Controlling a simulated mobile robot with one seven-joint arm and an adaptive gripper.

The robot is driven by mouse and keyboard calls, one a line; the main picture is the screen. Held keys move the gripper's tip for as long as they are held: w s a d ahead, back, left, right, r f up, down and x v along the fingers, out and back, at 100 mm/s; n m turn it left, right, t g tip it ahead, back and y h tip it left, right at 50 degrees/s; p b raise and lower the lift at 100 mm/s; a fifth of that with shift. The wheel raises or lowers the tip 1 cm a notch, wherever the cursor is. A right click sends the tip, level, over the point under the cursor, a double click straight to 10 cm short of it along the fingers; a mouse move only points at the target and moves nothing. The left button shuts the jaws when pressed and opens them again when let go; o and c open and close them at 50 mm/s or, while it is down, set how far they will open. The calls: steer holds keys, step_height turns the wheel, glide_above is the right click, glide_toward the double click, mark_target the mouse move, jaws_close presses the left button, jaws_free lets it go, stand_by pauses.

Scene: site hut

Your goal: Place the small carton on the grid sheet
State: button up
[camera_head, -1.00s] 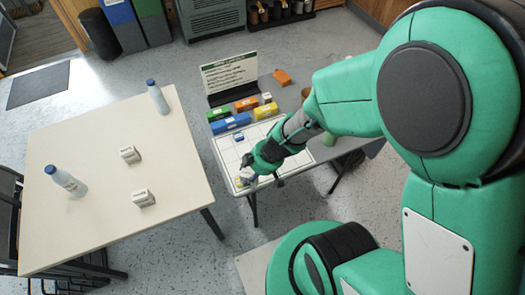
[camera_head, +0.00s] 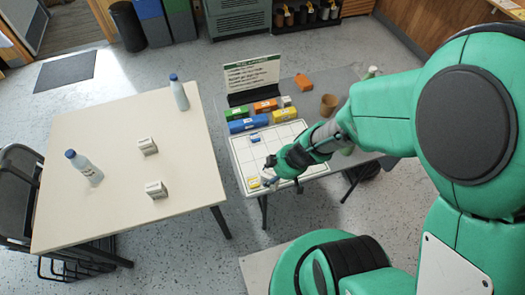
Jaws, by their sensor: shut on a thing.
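The white grid sheet (camera_head: 291,134) lies on the grey table, marked with dark lines. My gripper (camera_head: 269,180) is low over its near left part, shut on a small bluish thing that seems to be the small carton (camera_head: 272,183). The fingers hide most of it, and I cannot tell whether it touches the sheet. A small yellow piece (camera_head: 253,183) lies on the sheet just left of my gripper. A small blue-and-white piece (camera_head: 255,138) lies near the sheet's far left part.
Blue (camera_head: 248,124), green (camera_head: 237,113), orange (camera_head: 266,106) and yellow (camera_head: 285,114) boxes stand behind the sheet, before a sign (camera_head: 252,75). A brown cup (camera_head: 329,105) is at right. The left table (camera_head: 110,150) holds two bottles and two white boxes.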

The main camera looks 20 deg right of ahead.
steer(key=shift+w+a+f, duration=0.2)
steer(key=shift+w+f, duration=0.05)
steer(key=shift+w, duration=2.3)
steer(key=shift+w+a+f, duration=0.2)
steer(key=shift+w, duration=2.3)
steer(key=shift+w+a+f, duration=0.2)
steer(key=shift+w+f, duration=0.05)
steer(key=shift+w, duration=2.3)
steer(key=shift+f, duration=0.1)
steer(key=shift+f+b, duration=0.3)
steer(key=shift+f, duration=1.35)
steer(key=shift+f+b, duration=0.2)
steer(key=shift+b, duration=0.1)
steer(key=o, duration=1.1)
steer(key=shift+c, duration=0.2)
steer(key=shift+r+p, duration=0.25)
steer(key=shift+p, duration=0.15)
steer(key=shift+s+d+r, duration=0.1)
steer(key=shift+r, duration=0.3)
steer(key=p+v, duration=0.2)
steer(key=v, duration=0.9)
steer(key=shift+p, duration=0.3)
